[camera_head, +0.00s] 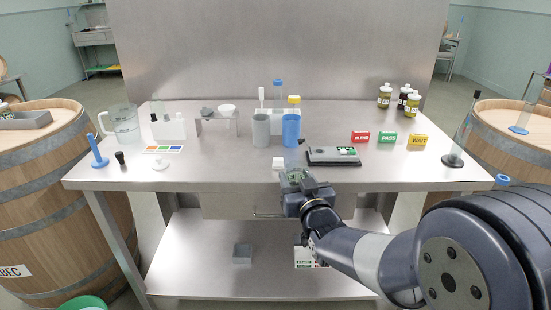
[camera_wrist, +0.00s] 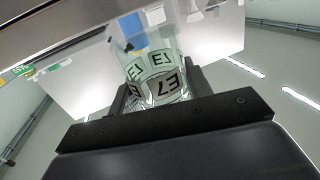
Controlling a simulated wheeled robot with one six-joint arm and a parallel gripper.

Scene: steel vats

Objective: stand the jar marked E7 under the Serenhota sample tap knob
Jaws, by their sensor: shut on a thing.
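My gripper (camera_head: 292,180) is shut on a clear glass jar (camera_wrist: 160,64) and holds it at the front edge of the steel table. In the wrist view the jar sits between the two dark fingers, and its pale label reads E7, with the mark showing several times around the glass. In the head view the jar is small and mostly hidden by my gripper. I see no Serenhota sample tap knob or vat in either view.
The steel table (camera_head: 220,178) holds a blue cup (camera_head: 291,132), a grey cup (camera_head: 261,131), a scale (camera_head: 332,157), a measuring jug (camera_head: 123,125), coloured blocks (camera_head: 388,138) and dark jars (camera_head: 384,96). Barrels (camera_head: 50,190) flank it. The table's front right is fairly clear.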

